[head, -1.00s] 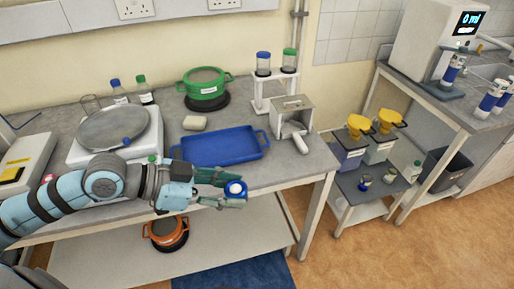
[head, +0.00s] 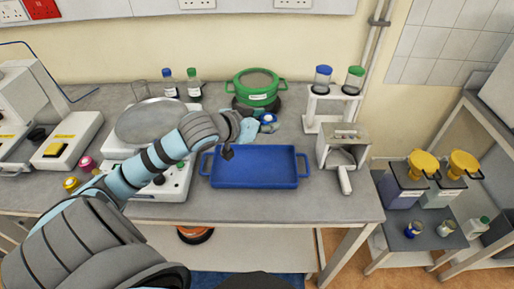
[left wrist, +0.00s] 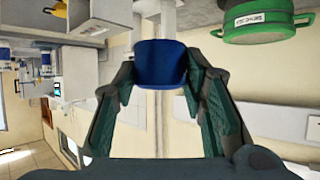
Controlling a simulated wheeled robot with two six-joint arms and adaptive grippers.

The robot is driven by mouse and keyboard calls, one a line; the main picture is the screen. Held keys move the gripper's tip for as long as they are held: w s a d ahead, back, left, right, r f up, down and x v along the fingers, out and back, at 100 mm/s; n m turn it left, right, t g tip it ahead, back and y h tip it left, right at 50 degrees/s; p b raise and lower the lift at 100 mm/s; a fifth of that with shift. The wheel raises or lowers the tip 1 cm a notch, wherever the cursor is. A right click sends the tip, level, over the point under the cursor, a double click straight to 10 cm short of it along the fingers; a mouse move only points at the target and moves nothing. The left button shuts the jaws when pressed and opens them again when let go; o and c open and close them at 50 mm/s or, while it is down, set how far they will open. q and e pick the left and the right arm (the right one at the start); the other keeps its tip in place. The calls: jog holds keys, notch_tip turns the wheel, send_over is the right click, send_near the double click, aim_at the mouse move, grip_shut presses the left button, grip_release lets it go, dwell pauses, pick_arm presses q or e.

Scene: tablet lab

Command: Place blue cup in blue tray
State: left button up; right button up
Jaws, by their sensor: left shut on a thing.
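The blue tray (head: 254,168) lies on the bench, empty, with a handle at each end. My right gripper is not in view.
A green pot (head: 257,99) stands behind the tray; it also shows in the left wrist view (left wrist: 262,20). A scale with a round pan (head: 150,122) is at left. A grey metal box (head: 345,148) and a white rack (head: 327,108) stand at right.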

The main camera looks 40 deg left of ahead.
pick_arm(q)
jog(key=s+a+n+y, duration=0.1)
jog(key=a+n+y, duration=0.1)
jog(key=b, duration=0.1)
send_over(261, 171)
notch_tip(261, 171, down, 7)
jog(key=f, duration=0.3)
jog(key=w+f+b, duration=0.1)
jog(key=f, duration=0.3)
jog(key=shift+w+f, duration=0.1)
jog(key=shift+w, duration=0.1)
jog(key=f, duration=0.1)
jog(key=s+f+b, duration=0.1)
jog(key=f, duration=0.3)
jog(key=shift+s+b, duration=0.35)
jog(key=shift+f, duration=0.35)
jog(key=shift+w+f, duration=0.1)
jog(key=shift+w, duration=0.25)
jog(key=o, duration=1.1)
jog(key=shift+o, duration=0.5)
jog(key=shift+s, duration=0.15)
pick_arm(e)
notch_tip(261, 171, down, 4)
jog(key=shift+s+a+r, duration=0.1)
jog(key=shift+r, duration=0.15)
